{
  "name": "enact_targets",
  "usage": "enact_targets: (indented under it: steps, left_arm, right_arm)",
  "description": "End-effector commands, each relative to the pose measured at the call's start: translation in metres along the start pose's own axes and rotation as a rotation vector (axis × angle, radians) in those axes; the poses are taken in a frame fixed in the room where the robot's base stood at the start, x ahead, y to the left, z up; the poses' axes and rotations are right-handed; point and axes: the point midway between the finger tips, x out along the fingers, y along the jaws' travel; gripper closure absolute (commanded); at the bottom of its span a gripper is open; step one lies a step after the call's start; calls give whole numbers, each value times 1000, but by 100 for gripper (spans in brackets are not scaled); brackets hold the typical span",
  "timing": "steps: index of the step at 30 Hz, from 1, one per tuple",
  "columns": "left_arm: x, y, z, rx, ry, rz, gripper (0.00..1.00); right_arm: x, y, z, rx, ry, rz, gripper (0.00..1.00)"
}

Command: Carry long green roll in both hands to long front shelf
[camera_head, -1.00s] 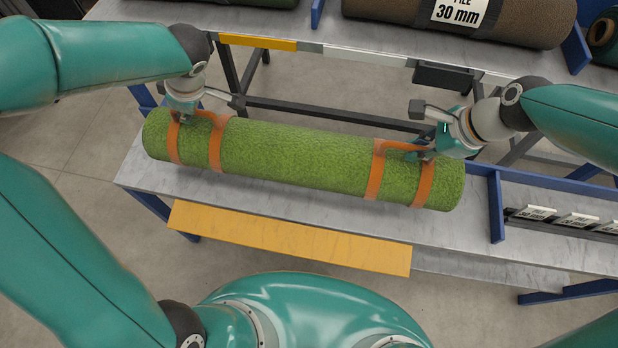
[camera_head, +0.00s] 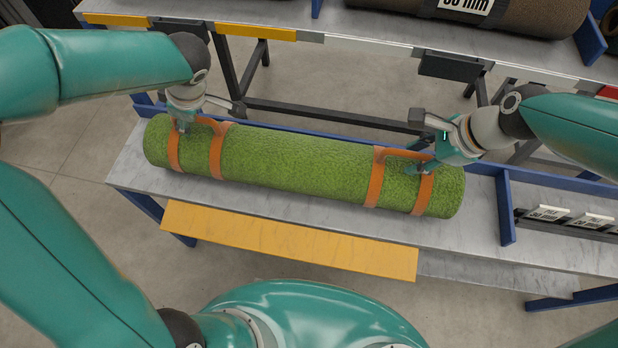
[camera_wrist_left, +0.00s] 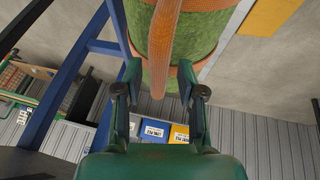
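The long green roll (camera_head: 295,163) lies level along the long front shelf (camera_head: 130,180) and appears to rest on it. Two orange strap handles (camera_head: 385,155) are around the roll, one near each end. My left gripper (camera_head: 184,125) is at the left handle. In the left wrist view, its two fingers (camera_wrist_left: 160,75) stand apart with the orange handle (camera_wrist_left: 166,40) between them and gaps on both sides. My right gripper (camera_head: 418,165) is at the right handle, its fingers spread around the strap. The shelf surface under the roll is hidden.
A blue divider (camera_head: 505,205) stands right of the roll, with label cards (camera_head: 548,213) beyond it. A yellow strip (camera_head: 290,242) runs along the shelf's front edge. A higher table (camera_head: 385,30) behind carries a brown roll (camera_head: 520,14).

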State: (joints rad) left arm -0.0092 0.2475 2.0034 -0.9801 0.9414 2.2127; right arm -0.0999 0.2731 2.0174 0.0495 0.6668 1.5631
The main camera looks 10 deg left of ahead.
Motion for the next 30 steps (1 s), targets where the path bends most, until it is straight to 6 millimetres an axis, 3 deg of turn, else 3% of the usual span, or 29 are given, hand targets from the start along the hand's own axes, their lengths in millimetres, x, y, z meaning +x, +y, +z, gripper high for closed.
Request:
enact_targets:
  steps: [11,17,24,30]
  left_arm:
    - [-7,1,0,0,2,2,60]
    - [-37,1,0,-1,0,5,60]
    - [-86,2,1,0,-1,6,60]
    - [-112,1,1,0,0,1,60]
  right_arm:
    - [0,0,0,0,0,-1,60]
    - [0,0,0,0,0,-1,60]
    - [0,0,0,0,0,-1,60]
    - [0,0,0,0,0,-1,60]
